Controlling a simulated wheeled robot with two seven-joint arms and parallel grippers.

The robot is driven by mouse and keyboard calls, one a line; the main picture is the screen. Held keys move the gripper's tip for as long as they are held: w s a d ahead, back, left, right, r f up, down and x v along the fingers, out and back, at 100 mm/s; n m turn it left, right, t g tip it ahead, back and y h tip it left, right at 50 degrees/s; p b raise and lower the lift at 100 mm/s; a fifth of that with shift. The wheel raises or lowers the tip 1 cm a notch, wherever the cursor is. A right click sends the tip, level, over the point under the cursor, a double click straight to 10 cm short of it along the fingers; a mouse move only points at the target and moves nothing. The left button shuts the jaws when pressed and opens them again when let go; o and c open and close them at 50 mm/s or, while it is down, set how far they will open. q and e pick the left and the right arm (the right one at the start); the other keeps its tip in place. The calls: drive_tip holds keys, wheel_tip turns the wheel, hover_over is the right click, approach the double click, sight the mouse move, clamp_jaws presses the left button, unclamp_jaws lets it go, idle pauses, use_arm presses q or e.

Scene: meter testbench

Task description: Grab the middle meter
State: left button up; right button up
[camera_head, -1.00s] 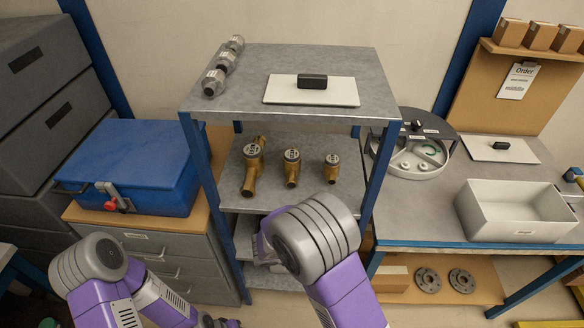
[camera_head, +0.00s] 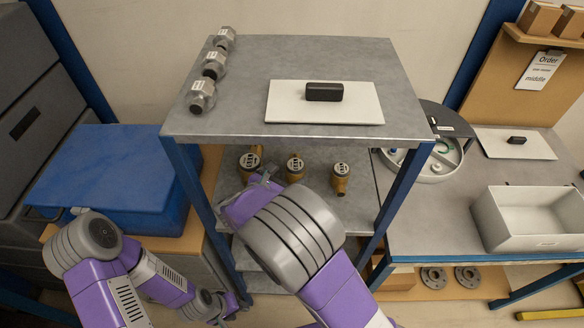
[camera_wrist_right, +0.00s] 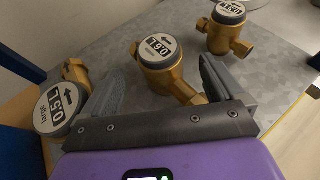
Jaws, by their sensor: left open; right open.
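Three brass meters with round dials stand in a row on the shelf below the top one. In the head view they are the left meter (camera_head: 250,161), the middle meter (camera_head: 295,166) and the right meter (camera_head: 341,174). My right gripper (camera_head: 258,183) is at the shelf's front, close to the left and middle meters. In the right wrist view its fingers (camera_wrist_right: 160,68) are open and empty, with the middle meter (camera_wrist_right: 157,48) ahead between them. Another meter (camera_wrist_right: 62,108) lies just outside the left finger. My left gripper (camera_head: 228,306) is low at the left, open, partly hidden.
The rack's top shelf (camera_head: 250,60) is above the meters and carries grey hex fittings (camera_head: 213,65) and a white plate with a black block (camera_head: 324,92). Blue rack posts (camera_head: 402,195) flank the shelf. A blue case (camera_head: 110,180) is left; a white bin (camera_head: 530,215) is right.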

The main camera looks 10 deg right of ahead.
sight(296, 167)
drive_tip(key=shift+w+d+f, duration=0.2)
drive_tip(key=shift+d, duration=0.5)
drive_tip(key=x, duration=0.4)
drive_tip(key=shift+w+a+b, duration=0.2)
drive_tip(key=shift+a+b, duration=0.05)
drive_tip(key=shift+b, duration=0.15)
drive_tip(key=shift+w+d, duration=0.2)
drive_tip(key=shift+d, duration=0.05)
use_arm(q)
drive_tip(key=shift+s+f, duration=0.35)
drive_tip(key=shift+s, duration=0.05)
use_arm(e)
clamp_jaws()
drive_tip(key=shift+w, duration=0.1)
drive_tip(key=shift+r, duration=0.2)
